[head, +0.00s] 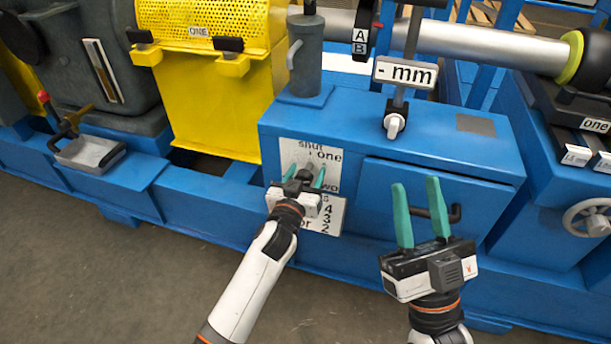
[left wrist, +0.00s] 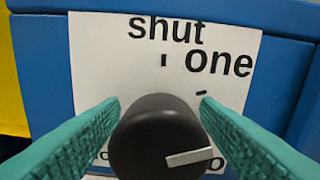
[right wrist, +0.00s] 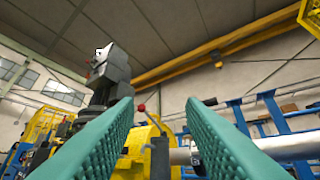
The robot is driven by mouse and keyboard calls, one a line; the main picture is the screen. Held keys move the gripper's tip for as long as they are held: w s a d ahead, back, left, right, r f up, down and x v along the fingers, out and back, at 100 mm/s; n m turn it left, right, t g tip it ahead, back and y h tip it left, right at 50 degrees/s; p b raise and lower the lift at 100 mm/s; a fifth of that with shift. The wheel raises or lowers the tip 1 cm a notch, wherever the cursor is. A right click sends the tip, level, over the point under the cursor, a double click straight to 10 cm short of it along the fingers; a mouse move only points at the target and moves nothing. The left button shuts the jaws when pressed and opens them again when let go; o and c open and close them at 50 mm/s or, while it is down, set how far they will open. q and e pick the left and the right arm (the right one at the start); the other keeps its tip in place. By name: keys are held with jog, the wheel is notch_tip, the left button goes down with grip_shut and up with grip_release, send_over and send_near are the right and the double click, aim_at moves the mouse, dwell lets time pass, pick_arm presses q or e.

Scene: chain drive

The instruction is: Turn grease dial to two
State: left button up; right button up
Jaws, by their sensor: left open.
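The grease dial is a round dark knob (left wrist: 155,138) with a pale pointer mark, in front of a white label plate (left wrist: 105,50) on the blue cabinet. In the left wrist view the pointer points right, toward a partly hidden word below "one". The words "shut" and "one" are readable; in the head view "two" is partly covered by my gripper. My left gripper (head: 304,176) is at the dial, its teal fingers open on either side of the knob. I cannot tell if they touch it. My right gripper (head: 421,212) is open and empty before the blue drawer front (head: 380,190).
A black drawer handle (head: 455,213) is just behind my right gripper. A grey cylinder (head: 306,60) and a white knob (head: 394,125) under a "- mm" sign (head: 405,73) are on the cabinet. A yellow guard (head: 215,100) stands left. A handwheel (head: 588,218) is at right.

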pick_arm(q)
jog(key=shift+c, duration=0.3)
jog(key=c, duration=0.9)
jog(key=shift+c, duration=0.2)
pick_arm(e)
jog(key=shift+w, duration=0.1)
pick_arm(q)
jog(key=shift+m+p, duration=0.4)
jog(key=shift+m, duration=0.3)
jog(key=m+p, duration=0.1)
jog(key=m, duration=0.4)
jog(key=shift+p, duration=0.35)
jog(key=m, duration=0.3)
jog(key=shift+m, duration=0.4)
jog(key=shift+m+p, duration=0.4)
jog(key=shift+m, duration=1.3)
pick_arm(e)
jog(key=w+f+g+h, duration=0.3)
jog(key=w+f+g, duration=0.1)
jog(key=f+g, duration=0.4)
jog(key=shift+w+d+f, duration=0.15)
jog(key=shift+d+f, duration=0.1)
jog(key=shift+f, duration=0.9)
